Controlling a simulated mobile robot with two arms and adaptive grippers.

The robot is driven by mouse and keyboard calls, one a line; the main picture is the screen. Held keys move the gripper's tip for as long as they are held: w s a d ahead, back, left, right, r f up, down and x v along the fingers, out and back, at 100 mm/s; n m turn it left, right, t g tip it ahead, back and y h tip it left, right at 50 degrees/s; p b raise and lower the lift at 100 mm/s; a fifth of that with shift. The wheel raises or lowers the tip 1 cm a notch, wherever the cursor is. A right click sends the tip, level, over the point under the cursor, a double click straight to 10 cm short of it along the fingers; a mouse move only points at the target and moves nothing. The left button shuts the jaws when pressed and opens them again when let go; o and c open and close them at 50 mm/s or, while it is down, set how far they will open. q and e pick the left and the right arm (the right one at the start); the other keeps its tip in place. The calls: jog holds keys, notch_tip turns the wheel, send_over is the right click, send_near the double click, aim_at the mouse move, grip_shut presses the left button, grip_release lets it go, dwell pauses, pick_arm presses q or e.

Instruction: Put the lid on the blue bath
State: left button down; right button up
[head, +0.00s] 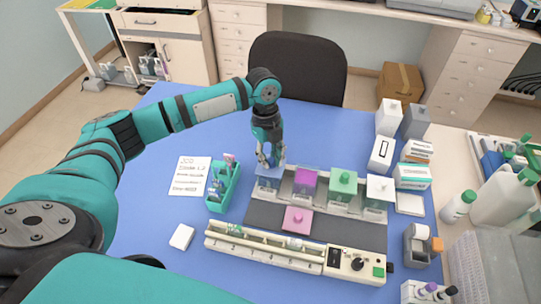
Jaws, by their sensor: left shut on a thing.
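The blue bath (266,185) is the leftmost in a row of staining baths at the middle of the table. My left gripper (269,163) points down right over it and is shut on the blue lid (266,172). The lid is at the top of the bath; I cannot tell whether it rests on the rim or is just above it. The fingers hide part of the lid. My right gripper is not in view.
Right of it stand an open magenta bath (304,181), a green-lidded bath (343,184) and a white-lidded bath (379,190). A pink lid (297,219) lies in front on the dark mat. A teal rack (222,190) with tools stands close on the left.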

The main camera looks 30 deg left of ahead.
pick_arm(q)
jog(key=shift+f, duration=0.25)
dwell(0.6)
jog(key=c, duration=1.1)
grip_release()
jog(key=shift+c, duration=0.2)
notch_tip(320, 180, up, 12)
jog(key=a, duration=0.1)
jog(key=shift+w+a, duration=0.25)
jog(key=shift+w, duration=0.2)
jog(key=shift+f, duration=0.1)
